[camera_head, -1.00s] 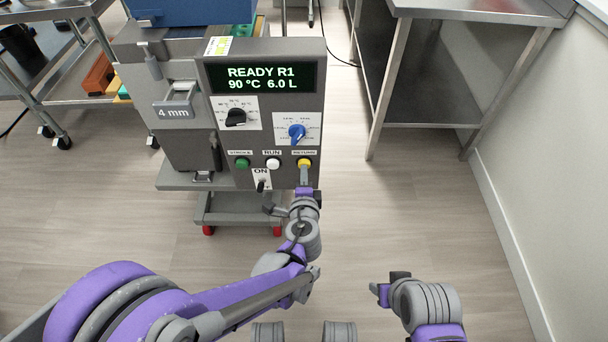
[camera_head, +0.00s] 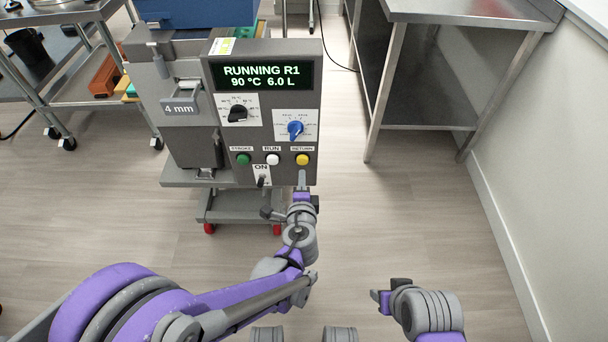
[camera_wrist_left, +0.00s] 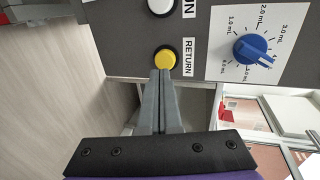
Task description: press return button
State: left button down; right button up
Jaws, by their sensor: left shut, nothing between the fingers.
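The depositor's control panel (camera_head: 222,128) faces me, and its display (camera_head: 262,76) reads RUNNING R1, 90 °C, 6.0 L. The yellow return button (camera_head: 302,160) is at the right of the button row; it also shows in the left wrist view (camera_wrist_left: 165,58). My left gripper (camera_head: 302,174) is shut and empty. Its fingertips (camera_wrist_left: 161,72) are just below the yellow button in both views, very close to it; I cannot tell whether they touch. My right gripper (camera_head: 380,296) is at the lower right, away from the panel, and its finger opening is not clear.
The white run button (camera_head: 272,160) and green stroke button (camera_head: 243,160) sit left of the return button. An ON switch (camera_head: 261,181), a black knob (camera_head: 238,114) and a blue knob (camera_head: 295,128) are nearby. A steel table (camera_head: 470,12) stands at the right; floor between is clear.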

pick_arm(q)
jog(key=p+v, duration=0.1)
jog(key=v, duration=0.8)
pick_arm(e)
notch_tip(320, 180, up, 2)
jog(key=shift+w+r, duration=0.1)
